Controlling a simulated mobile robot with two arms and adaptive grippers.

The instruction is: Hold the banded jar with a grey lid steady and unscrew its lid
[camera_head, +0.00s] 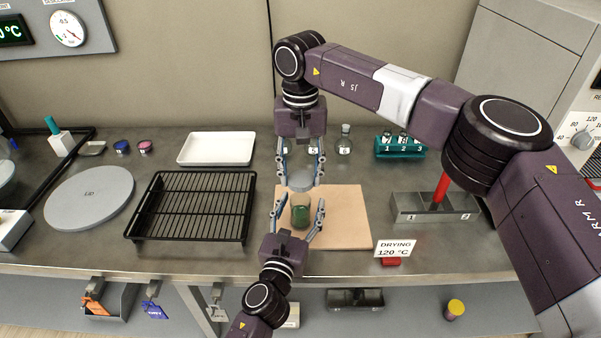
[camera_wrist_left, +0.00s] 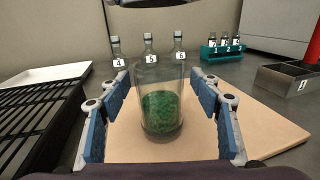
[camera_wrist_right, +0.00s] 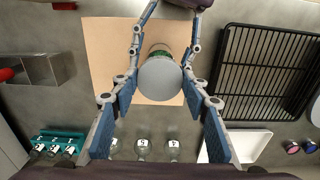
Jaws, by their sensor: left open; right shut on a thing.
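The jar (camera_head: 300,216) is clear with green contents and stands upright on the tan board. It also shows in the left wrist view (camera_wrist_left: 160,112), with no lid on its top there; I cannot make out a band. My left gripper (camera_head: 301,217) is open, its fingers on either side of the jar with gaps. My right gripper (camera_head: 302,174) points down from above and is shut on the grey lid (camera_head: 301,181). The round lid also shows in the right wrist view (camera_wrist_right: 160,78), where it hides part of the jar below.
The tan board (camera_head: 350,215) has bare room right of the jar. A black wire rack (camera_head: 195,206) lies to the left, a white tray (camera_head: 216,148) behind it. Small numbered bottles (camera_head: 344,141) stand behind the board. A grey divided bin (camera_head: 405,207) stands right.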

